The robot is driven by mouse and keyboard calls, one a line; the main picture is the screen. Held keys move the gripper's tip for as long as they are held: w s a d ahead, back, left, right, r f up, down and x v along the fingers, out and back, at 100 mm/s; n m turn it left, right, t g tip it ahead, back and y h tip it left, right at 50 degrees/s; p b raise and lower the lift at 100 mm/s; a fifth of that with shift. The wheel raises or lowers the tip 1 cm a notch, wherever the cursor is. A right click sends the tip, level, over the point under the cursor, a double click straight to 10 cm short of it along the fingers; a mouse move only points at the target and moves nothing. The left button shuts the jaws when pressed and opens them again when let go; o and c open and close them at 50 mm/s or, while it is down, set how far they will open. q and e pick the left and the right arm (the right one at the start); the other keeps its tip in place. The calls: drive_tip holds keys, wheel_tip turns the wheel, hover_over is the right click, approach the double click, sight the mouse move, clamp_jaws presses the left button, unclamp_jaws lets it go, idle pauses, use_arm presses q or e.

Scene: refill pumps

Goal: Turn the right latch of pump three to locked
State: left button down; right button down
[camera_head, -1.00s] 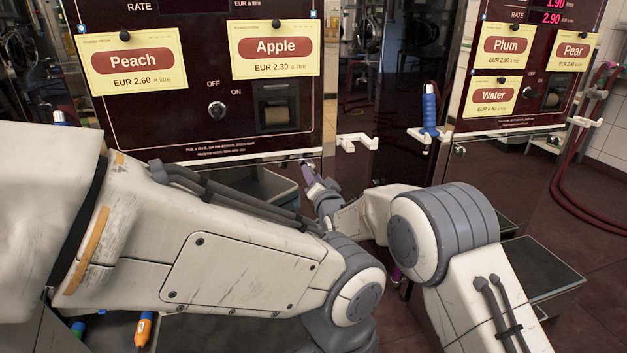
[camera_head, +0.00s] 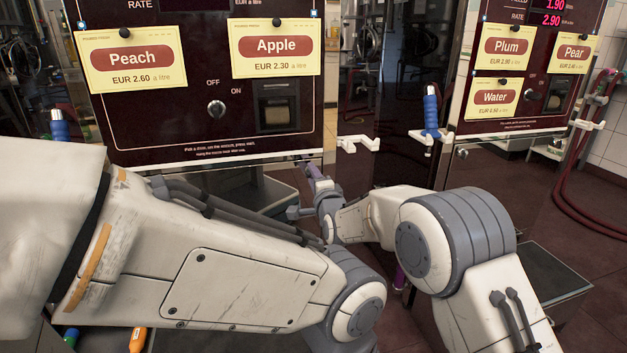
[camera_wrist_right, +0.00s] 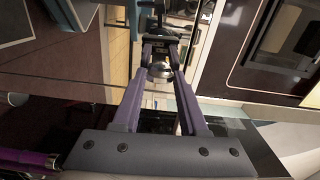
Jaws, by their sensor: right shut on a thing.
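The near pump (camera_head: 160,125) carries Peach and Apple labels; its number is not visible. My right gripper (camera_head: 313,172) reaches below the lower right corner of its front panel. In the right wrist view, the purple fingers of my right gripper (camera_wrist_right: 160,48) are closed on a small part at their tips, apparently the latch, which they mostly hide. A rounded metal piece (camera_wrist_right: 160,70) shows between the fingers. I cannot read the latch's angle or any lock marking. My left arm crosses the lower left of the head view; its gripper is out of view.
A second pump (camera_head: 520,75) with Plum, Pear and Water labels stands at the right. A blue nozzle (camera_head: 431,112) hangs beside it on a white holder. An empty white holder (camera_head: 358,142) sticks out right of the near pump. A red hose (camera_head: 575,205) hangs far right.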

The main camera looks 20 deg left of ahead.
drive_tip(key=shift+d+m, duration=0.1)
drive_tip(key=shift+m, duration=0.3)
drive_tip(key=shift+c, duration=2.2)
unclamp_jaws()
drive_tip(key=p+v, duration=0.1)
drive_tip(key=v, duration=0.9)
drive_tip(key=shift+p, duration=0.4)
drive_tip(key=shift+s+d, duration=0.15)
